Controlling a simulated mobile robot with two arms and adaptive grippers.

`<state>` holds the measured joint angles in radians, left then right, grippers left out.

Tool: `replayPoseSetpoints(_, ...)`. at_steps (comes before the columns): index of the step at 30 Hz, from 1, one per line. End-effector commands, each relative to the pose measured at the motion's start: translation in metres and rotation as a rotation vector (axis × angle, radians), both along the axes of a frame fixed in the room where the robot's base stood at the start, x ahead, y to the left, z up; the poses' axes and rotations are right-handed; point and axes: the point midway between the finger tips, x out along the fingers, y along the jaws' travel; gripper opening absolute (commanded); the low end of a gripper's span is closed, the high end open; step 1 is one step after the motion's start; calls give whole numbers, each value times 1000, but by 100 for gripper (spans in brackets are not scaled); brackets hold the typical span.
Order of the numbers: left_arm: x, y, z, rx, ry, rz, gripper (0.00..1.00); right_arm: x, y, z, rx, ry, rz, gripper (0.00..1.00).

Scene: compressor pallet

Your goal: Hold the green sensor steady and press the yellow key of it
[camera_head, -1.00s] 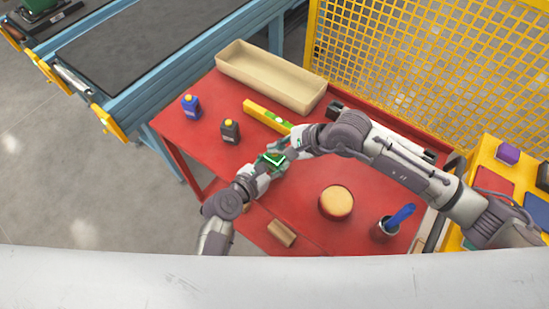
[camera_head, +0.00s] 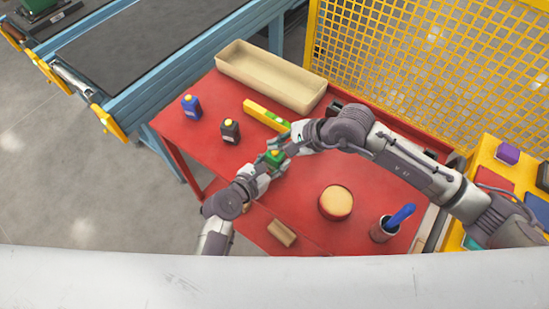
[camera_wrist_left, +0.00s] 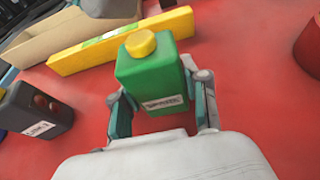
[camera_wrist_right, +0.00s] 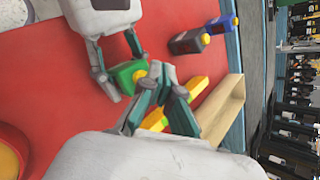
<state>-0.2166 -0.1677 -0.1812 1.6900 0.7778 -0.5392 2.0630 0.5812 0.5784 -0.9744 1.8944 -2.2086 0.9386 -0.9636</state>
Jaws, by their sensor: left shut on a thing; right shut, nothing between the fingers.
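The green sensor (camera_head: 276,157) is a green box with a pale label and a yellow key (camera_wrist_left: 141,43) on top. My left gripper (camera_wrist_left: 160,112) is shut on its two sides and holds it above the red table, key up. The key also shows in the right wrist view (camera_wrist_right: 139,75). My right gripper (camera_wrist_right: 158,73) is shut and empty, its fingertips close beside the key. In the head view, my right gripper (camera_head: 280,142) is just behind the sensor.
On the red table (camera_head: 300,185) stand a blue bottle-like box (camera_head: 191,108), a black one (camera_head: 230,131), a yellow level (camera_head: 265,115), a beige tray (camera_head: 271,77), a round tan-topped item (camera_head: 336,202) and a cup (camera_head: 384,230). A wooden block (camera_head: 282,233) lies at the front.

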Motion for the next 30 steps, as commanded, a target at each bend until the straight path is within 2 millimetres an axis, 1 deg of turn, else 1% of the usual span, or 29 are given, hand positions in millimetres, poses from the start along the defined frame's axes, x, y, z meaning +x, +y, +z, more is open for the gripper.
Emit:
replayPoseSetpoints(4,0,0,0,1,1,0,6,0,0,7,0,-3,2,0)
replayPoseSetpoints(16,0,0,0,1,1,0,6,1,0,46,1,-3,1,0)
replayPoseSetpoints(21,0,0,0,1,1,0,6,0,0,50,-1,-2,0,0)
replayPoseSetpoints(30,0,0,0,1,1,0,6,0,0,50,0,0,0,0)
